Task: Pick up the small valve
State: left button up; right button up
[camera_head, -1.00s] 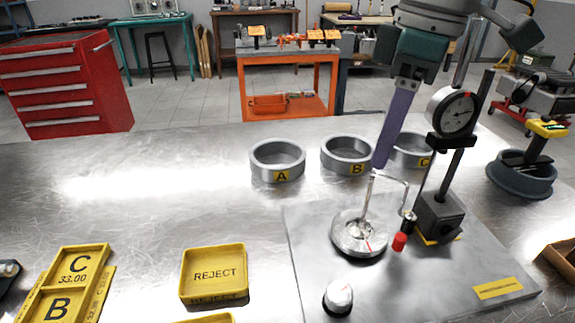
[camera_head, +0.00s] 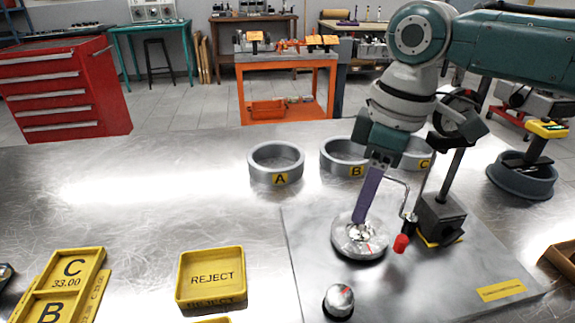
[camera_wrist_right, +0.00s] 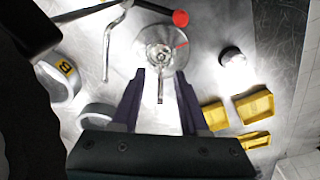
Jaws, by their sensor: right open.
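The small valve stands stem-up in a round metal fixture (camera_head: 345,246) with a red mark, on a grey plate. In the right wrist view the valve's stem (camera_wrist_right: 160,92) points towards the camera between the two purple fingers. My right gripper (camera_wrist_right: 160,74) is open, with one finger on each side of the stem and visible gaps. In the head view the right gripper (camera_head: 361,218) is low over the fixture, and its finger hides most of the valve. My left gripper is not in view.
A dial gauge stand (camera_head: 440,217) and a red-tipped bent lever (camera_head: 401,243) stand close right of the gripper. Rings A (camera_head: 276,163) and B (camera_head: 343,157) lie behind. A small round knob (camera_head: 339,300) is in front. A yellow REJECT tray (camera_head: 211,278) is left, with clear table beyond.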

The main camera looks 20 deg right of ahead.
grip_shut()
jog(key=shift+r, duration=0.1)
dwell(0.7)
